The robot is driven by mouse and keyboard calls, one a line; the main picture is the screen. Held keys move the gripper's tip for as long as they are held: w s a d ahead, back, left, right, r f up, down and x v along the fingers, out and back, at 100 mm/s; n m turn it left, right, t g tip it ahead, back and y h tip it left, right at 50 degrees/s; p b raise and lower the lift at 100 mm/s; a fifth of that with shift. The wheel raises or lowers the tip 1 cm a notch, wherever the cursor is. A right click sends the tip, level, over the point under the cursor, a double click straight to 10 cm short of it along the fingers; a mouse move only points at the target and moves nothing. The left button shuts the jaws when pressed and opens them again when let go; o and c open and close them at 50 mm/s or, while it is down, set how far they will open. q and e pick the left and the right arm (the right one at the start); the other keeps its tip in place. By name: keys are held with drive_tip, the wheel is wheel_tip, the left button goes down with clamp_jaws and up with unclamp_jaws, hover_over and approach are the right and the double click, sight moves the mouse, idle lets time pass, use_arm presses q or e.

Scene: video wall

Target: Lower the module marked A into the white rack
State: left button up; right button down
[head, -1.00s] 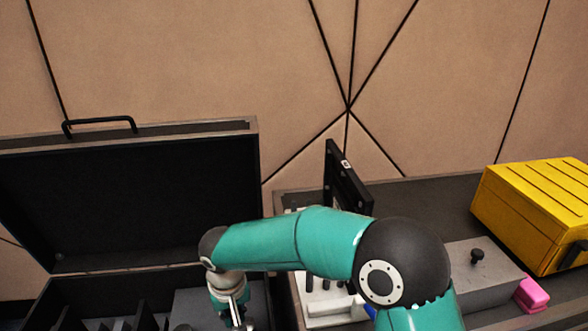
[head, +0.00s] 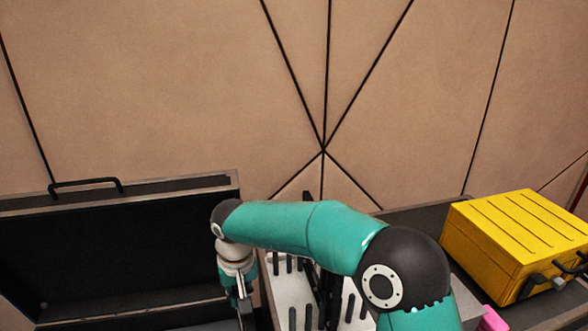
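The white rack (head: 280,291) is partly hidden behind my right arm, with dark slots in its top. A dark, narrow upright part (head: 308,194) shows above my arm, and dark pieces (head: 324,292) show below it over the rack. They may be the module seen nearly edge-on; no letter A is readable. I cannot tell whether it is seated. My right gripper (head: 244,312) points down at the left of the rack, cut off by the bottom edge. Its fingertips are hidden, so its grip is unclear. My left gripper is out of view.
An open black case (head: 120,262) with a raised lid stands at the left. A yellow box (head: 515,240) with dark latches is on the dark bench at the right. A pink block (head: 492,320) lies near the bottom edge. The panelled wall stands behind.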

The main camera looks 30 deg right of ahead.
use_arm(q)
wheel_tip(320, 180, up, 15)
drive_tip(key=p, duration=1.3)
use_arm(e)
drive_tip(key=w+d+r, duration=0.1)
drive_tip(key=d+r, duration=0.4)
drive_tip(key=r, duration=0.3)
drive_tip(key=w+d+r+m, duration=0.1)
drive_tip(key=d+r, duration=0.3)
drive_tip(key=r, duration=0.3)
drive_tip(key=w+d+r, duration=0.1)
drive_tip(key=d+r, duration=0.4)
drive_tip(key=r, duration=0.3)
use_arm(q)
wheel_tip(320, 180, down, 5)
drive_tip(key=b, duration=0.5)
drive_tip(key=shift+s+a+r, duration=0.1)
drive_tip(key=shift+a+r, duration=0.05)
use_arm(e)
drive_tip(key=f, duration=0.5)
drive_tip(key=shift+a, duration=0.2)
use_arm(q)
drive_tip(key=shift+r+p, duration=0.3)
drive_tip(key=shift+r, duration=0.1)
use_arm(e)
drive_tip(key=shift+s, duration=0.1)
drive_tip(key=shift+f, duration=0.1)
